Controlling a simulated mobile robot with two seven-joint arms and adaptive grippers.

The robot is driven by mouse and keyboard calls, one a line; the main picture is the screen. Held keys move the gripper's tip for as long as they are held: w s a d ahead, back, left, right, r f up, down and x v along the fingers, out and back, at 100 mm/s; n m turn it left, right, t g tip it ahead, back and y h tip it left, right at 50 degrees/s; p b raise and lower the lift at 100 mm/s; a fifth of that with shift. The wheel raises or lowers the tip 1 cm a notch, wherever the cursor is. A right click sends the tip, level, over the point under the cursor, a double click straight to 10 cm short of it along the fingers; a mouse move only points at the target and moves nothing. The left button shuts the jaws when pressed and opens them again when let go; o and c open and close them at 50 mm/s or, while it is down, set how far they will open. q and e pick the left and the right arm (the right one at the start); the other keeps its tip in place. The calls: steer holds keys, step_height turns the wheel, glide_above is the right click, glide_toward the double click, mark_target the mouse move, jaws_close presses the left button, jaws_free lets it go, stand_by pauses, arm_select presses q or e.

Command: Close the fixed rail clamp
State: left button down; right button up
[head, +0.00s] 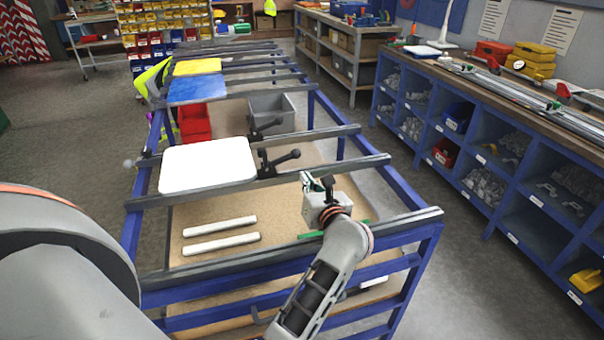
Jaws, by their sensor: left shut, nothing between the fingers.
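A black rail clamp (278,162) sits on the near rail (340,166) at the right edge of a white sign plate (205,166). Its lever arm with a dark knob sticks out to the right, slightly raised. A second black clamp (265,128) is on the rail behind, also by the plate. Which one is the fixed clamp, I cannot tell for certain. My left gripper (314,183) is shut and empty, just right of and nearer than the near clamp's knob. It appears apart from the knob. My right gripper is not in view.
The blue frame table (430,245) has several dark cross rails. Two white bars (220,235) lie on its lower board. A red bin (194,122) and a grey bin (271,112) stand farther back. Blue and yellow plates (197,88) lie on the far rails. Blue shelving (480,150) lines the right.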

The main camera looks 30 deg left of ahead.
arm_select(q)
steer(key=b+x, duration=0.1)
steer(key=x, duration=0.8)
steer(key=shift+b, duration=0.4)
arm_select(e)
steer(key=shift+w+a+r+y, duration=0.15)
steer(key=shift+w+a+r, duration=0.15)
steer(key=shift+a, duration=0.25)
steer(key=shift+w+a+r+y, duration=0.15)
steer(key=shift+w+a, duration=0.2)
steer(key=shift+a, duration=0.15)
arm_select(q)
steer(key=shift+a, duration=0.1)
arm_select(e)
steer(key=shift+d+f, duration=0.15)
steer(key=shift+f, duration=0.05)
